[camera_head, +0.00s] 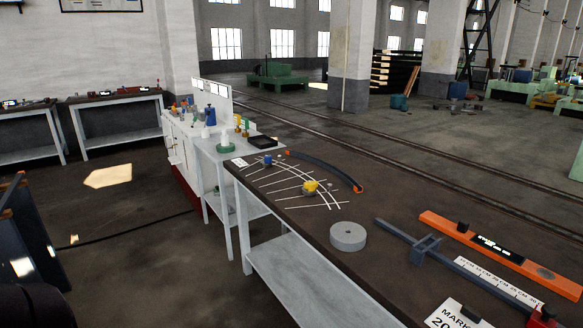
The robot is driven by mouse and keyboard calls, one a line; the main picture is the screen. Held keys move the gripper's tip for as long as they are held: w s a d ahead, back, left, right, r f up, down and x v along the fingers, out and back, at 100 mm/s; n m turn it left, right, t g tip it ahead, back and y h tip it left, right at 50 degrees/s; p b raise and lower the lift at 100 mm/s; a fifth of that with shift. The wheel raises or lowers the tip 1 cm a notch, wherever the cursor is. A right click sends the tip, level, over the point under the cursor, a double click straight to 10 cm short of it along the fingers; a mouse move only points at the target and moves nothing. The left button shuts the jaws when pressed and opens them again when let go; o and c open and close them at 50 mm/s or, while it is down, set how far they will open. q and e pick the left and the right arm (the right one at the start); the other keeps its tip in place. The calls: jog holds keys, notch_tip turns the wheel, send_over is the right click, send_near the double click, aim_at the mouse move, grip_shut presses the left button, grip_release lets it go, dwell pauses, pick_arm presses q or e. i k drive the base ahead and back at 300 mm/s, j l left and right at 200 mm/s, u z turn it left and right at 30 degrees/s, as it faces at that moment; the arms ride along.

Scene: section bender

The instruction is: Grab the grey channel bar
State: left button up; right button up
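No bar is plainly a straight grey channel bar, and I cannot tell which thing the name means. A curved dark grey bar (325,168) with orange ends lies along the far edge of the dark worktop, beside white curved marking lines. A straight dark grey bar (395,234) with a sliding block lies at the right, next to a white ruler scale; it looks like a measuring gauge. Neither of my grippers is in view.
The dark worktop (300,222) holds a grey disc (348,236), a yellow block (310,186), a blue block (267,160), an orange level (500,252) and a white marked card (455,314). A dark panel (25,240) stands at the left edge.

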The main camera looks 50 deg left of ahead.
aim_at(323, 164)
jog(key=u, duration=1.25)
jog(key=i+j+z, duration=0.25)
jog(key=i+j, duration=1.05)
jog(key=j, duration=0.15)
jog(key=i+j, duration=0.15)
jog(key=i+j+z, duration=0.1)
jog(key=j, duration=0.3)
jog(key=i+j, duration=0.15)
jog(key=j, duration=0.5)
jog(key=i+j+z, duration=0.1)
jog(key=j, duration=0.35)
